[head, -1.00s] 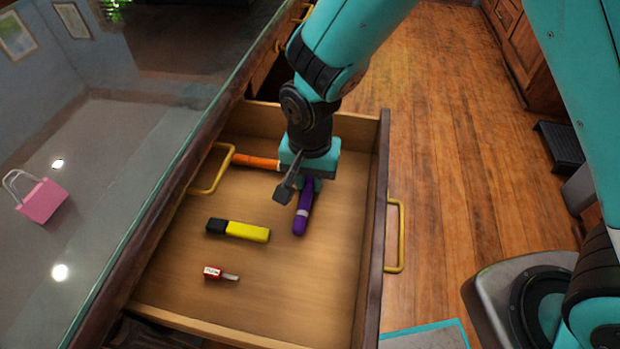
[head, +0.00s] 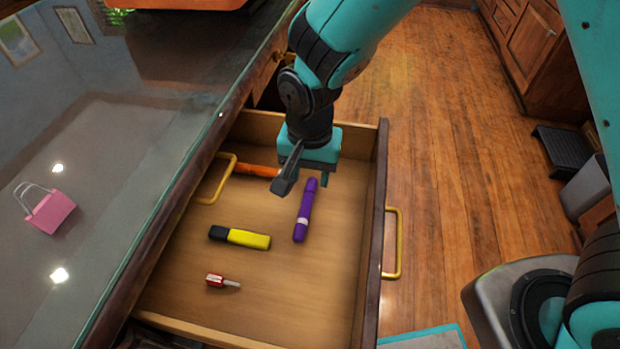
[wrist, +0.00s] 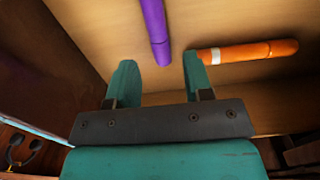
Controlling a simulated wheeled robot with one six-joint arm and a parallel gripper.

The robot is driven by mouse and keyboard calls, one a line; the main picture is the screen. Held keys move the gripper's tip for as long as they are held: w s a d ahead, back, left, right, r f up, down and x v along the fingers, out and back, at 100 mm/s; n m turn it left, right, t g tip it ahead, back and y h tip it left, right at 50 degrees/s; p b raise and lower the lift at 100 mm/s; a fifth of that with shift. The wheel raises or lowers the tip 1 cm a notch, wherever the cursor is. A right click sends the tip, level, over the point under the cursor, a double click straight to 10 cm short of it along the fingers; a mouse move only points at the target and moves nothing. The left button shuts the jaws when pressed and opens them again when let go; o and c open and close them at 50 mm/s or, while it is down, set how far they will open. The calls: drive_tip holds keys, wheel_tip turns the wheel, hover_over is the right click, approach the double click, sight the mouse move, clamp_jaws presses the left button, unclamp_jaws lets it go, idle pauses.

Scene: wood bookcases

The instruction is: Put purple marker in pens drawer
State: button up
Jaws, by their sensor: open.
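The purple marker (head: 305,210) lies on the bottom of the open wooden drawer (head: 330,270), with a pale band near its lower end in the head view. It also shows in the wrist view (wrist: 154,28), coming from the top edge down to between the fingertips in the picture. My gripper (head: 305,182) is open and empty, above the drawer floor by the marker's upper end. In the wrist view my two fingers (wrist: 158,78) are apart and touch nothing that I can see.
An orange marker (head: 256,170) lies at the drawer's far end, partly behind my gripper. A yellow and black highlighter (head: 240,237) and a small red and white item (head: 222,281) lie nearer. A glass tabletop (head: 110,150) borders the drawer at left.

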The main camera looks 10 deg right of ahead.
wheel_tip(320, 180, up, 8)
drive_tip(key=p, duration=0.2)
drive_tip(key=s+d+r+n+y, duration=0.2)
drive_tip(key=s+d+r+n, duration=0.2)
drive_tip(key=s+r+n, duration=0.1)
drive_tip(key=s+d+r+n+y, duration=0.2)
drive_tip(key=s+d+r+n, duration=0.3)
drive_tip(key=s+r, duration=0.3)
drive_tip(key=shift+s+r+n, duration=0.15)
drive_tip(key=shift+s+n, duration=0.45)
drive_tip(key=shift+s, duration=0.25)
drive_tip(key=shift+d, duration=0.1)
drive_tip(key=shift+c, duration=0.4)
